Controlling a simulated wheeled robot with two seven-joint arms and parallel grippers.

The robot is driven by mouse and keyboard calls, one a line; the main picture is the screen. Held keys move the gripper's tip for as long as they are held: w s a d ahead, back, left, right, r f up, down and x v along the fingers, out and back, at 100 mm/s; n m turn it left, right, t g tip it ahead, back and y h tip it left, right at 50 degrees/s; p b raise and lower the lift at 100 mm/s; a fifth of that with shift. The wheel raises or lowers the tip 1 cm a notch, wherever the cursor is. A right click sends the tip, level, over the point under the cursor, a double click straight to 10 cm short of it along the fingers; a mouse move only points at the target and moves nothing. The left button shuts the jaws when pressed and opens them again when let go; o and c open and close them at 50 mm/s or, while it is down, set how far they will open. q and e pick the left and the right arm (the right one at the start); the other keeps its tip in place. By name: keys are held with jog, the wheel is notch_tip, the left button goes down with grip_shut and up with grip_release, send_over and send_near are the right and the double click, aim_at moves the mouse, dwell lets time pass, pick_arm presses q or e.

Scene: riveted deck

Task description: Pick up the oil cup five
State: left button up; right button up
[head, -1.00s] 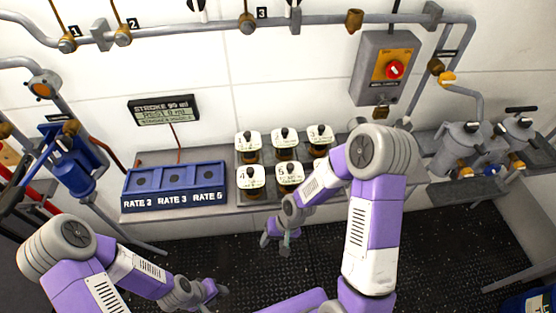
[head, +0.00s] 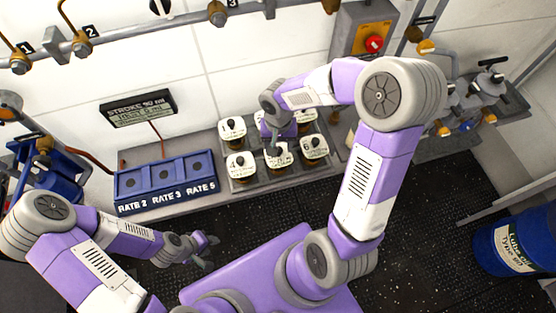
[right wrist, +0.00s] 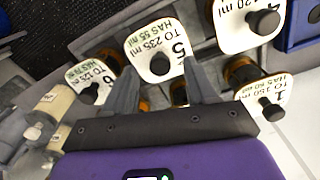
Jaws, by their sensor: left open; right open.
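Oil cup five (head: 280,158) stands in the front row of the rack, in the middle, partly hidden by my right gripper in the head view. In the right wrist view cup five (right wrist: 152,38) has a white tag reading 5, TO 235 ml, HAS 55 ml, and a black knob. My right gripper (head: 273,146) is open over it. In the right wrist view its two fingers (right wrist: 160,72) point at cup five, one on each side of the knob; I cannot tell whether they touch it. My left gripper (head: 209,248) is open and empty above the dark deck.
Cup four (head: 240,165) and cup six (head: 314,148) flank cup five; cup one (head: 232,130) stands behind. A blue tray (head: 166,183) marked RATE 2, 3, 5 sits left of the rack. A blue oil drum (head: 516,244) stands at right.

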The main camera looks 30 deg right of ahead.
jog(key=shift+f, duration=0.9)
jog(key=shift+c, duration=0.3)
grip_shut()
dwell(0.4)
